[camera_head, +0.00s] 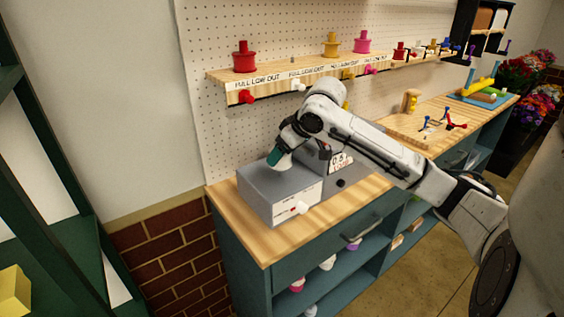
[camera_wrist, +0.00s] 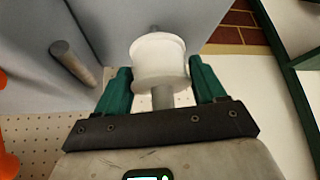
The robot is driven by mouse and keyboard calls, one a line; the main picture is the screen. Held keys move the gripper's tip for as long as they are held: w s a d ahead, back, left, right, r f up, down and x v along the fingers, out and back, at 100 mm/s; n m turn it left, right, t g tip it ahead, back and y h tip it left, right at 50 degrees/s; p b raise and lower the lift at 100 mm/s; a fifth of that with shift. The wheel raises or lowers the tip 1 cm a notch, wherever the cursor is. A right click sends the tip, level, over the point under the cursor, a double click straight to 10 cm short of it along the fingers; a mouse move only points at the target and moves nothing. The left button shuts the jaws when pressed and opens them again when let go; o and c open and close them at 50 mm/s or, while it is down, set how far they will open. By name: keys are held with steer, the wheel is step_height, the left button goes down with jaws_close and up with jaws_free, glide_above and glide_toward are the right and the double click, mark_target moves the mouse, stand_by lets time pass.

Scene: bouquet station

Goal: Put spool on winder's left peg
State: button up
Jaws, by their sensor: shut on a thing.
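The white spool (camera_wrist: 160,62) is between the two teal fingers of my gripper (camera_wrist: 160,82) in the wrist view, and the gripper is shut on it. A grey rod (camera_wrist: 162,97) shows at both ends of the spool, so the spool appears to be around a peg. A second grey peg (camera_wrist: 75,62) stands bare to the left in that view.
Above, a wooden shelf (camera_head: 290,76) carries several coloured spools. Further right, a wooden board (camera_head: 405,125) with small tools lies on the bench (camera_head: 230,215).

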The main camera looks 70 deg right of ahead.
mark_target(282, 176)
steer(key=shift+w+d+f+p, duration=0.1)
steer(key=shift+w+f+p, duration=0.1)
steer(key=shift+f, duration=0.75)
steer(key=shift+w+d+f+p, duration=0.1)
steer(key=shift+f+p, duration=0.05)
steer(key=shift+f, duration=0.75)
steer(key=shift+f, duration=0.15)
steer(key=o, duration=1.1)
steer(key=shift+c, duration=0.2)
steer(key=v, duration=1.2)
steer(key=shift+b, duration=0.35)
